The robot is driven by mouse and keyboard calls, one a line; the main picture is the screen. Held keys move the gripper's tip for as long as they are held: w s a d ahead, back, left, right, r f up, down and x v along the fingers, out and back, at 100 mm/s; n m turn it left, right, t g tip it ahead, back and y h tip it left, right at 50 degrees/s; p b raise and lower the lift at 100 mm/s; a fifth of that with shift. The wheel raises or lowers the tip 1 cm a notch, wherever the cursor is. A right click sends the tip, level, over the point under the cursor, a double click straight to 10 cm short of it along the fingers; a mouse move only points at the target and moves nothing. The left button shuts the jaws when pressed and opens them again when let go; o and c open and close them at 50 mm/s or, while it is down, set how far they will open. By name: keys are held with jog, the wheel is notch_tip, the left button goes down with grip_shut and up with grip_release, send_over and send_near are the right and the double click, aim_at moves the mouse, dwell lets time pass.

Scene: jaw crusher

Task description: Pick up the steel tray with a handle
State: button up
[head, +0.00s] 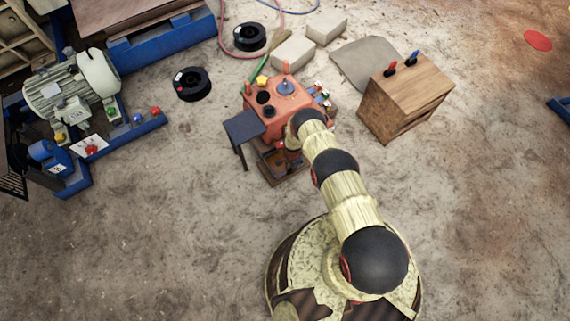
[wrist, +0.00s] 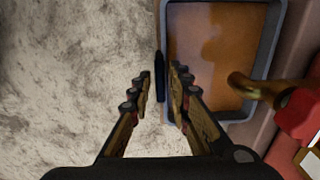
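The steel tray (wrist: 281,30) is in the wrist view, right of centre, with a grey rim and a brown-orange inside. A narrow dark bar (wrist: 160,75), which looks like its handle, stands along its left side. My gripper (wrist: 162,92) is open, with one finger on either side of the bar's lower end in the picture. I cannot tell whether either finger touches it. The right finger overlaps the tray's left rim in the picture. In the head view my arm covers the gripper, and I cannot make out the tray clearly there.
The red crusher (head: 262,112) stands at the arm's end, with a dark plate (head: 244,126) on its left. A brass-coloured rod (wrist: 252,88) juts over the tray from a red part. A wooden box (head: 403,98) stands to the right. Floor left of the tray is clear.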

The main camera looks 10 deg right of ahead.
grip_shut()
dwell(0.6)
